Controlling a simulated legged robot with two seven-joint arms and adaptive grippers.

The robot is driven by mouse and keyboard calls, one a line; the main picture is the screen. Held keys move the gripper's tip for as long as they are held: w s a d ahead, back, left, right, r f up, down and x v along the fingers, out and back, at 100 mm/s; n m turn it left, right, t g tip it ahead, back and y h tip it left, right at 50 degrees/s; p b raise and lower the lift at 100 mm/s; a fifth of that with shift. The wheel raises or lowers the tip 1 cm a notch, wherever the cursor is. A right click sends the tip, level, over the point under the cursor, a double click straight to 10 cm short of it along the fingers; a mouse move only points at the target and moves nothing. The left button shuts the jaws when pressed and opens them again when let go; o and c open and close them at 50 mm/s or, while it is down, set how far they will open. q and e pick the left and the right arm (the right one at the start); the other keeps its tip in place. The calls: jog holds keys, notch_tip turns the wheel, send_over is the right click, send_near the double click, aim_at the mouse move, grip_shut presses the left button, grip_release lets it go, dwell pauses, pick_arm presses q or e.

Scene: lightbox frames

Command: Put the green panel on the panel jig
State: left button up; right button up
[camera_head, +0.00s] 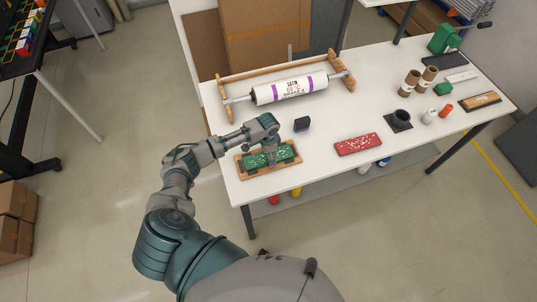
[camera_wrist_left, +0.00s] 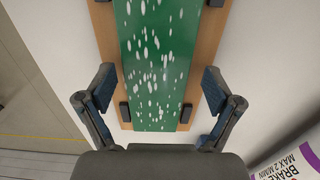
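The green panel (camera_head: 286,153), flecked with white cut-outs, lies on the wooden panel jig (camera_head: 241,166) at the near left of the white table. In the left wrist view the panel (camera_wrist_left: 150,65) lies lengthwise along the jig's wooden board (camera_wrist_left: 200,60), between black corner blocks. It looks flat; its far end is cut off. My left gripper (camera_head: 271,160) is over the jig. In the wrist view its fingers (camera_wrist_left: 157,80) are spread wide, one on each side of the panel, apart from it. My right gripper is in neither view.
A white roll (camera_head: 290,88) on a wooden stand lies behind the jig. A black cup (camera_head: 404,117), brown tubes and bottles stand farther right. White tabletop is clear between jig and red panel.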

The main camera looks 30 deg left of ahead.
pick_arm(q)
jog(key=shift+r, duration=0.15)
notch_tip(320, 180, up, 12)
jog(key=shift+b, duration=0.35)
jog(key=shift+d, duration=0.1)
dwell(0.4)
